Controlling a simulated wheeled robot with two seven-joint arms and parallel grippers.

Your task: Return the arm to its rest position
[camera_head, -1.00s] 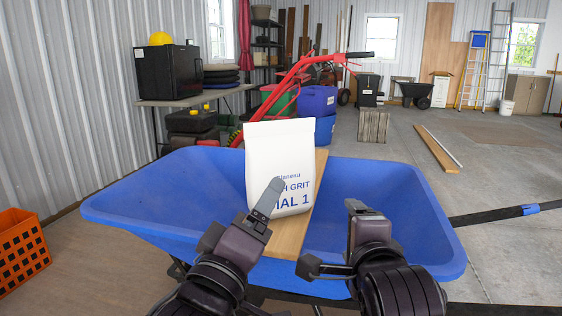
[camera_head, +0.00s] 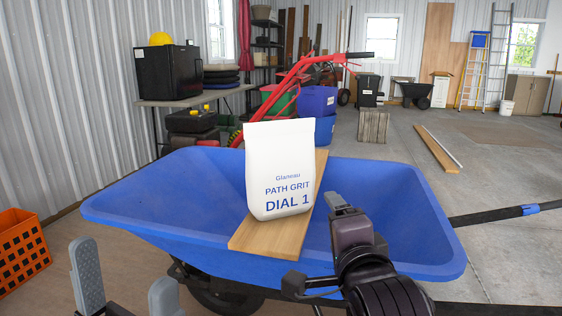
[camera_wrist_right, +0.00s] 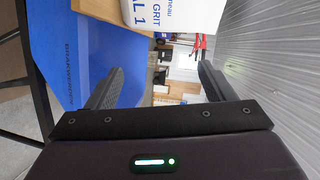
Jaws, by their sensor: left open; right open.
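My left gripper (camera_head: 126,284) is open and empty at the lower left of the head view, its two grey fingers well apart, in front of the blue wheelbarrow (camera_head: 130,205). My right gripper (camera_head: 340,203) is over the wheelbarrow's front side, right of the white bag (camera_head: 280,170) and apart from it. The right wrist view shows this gripper (camera_wrist_right: 157,85) open with nothing between its fingers. The bag, marked PATH GRIT DIAL 1, stands upright on a wooden plank (camera_head: 265,238) laid across the wheelbarrow. The bag also shows at the top of the wrist view (camera_wrist_right: 175,14).
An orange crate (camera_head: 22,250) stands on the floor at the far left. A black handle (camera_head: 500,215) sticks out on the right. Behind are a table (camera_head: 190,98) with a black box, a red machine (camera_head: 290,82) and blue bins (camera_head: 317,100). Open floor lies at the right.

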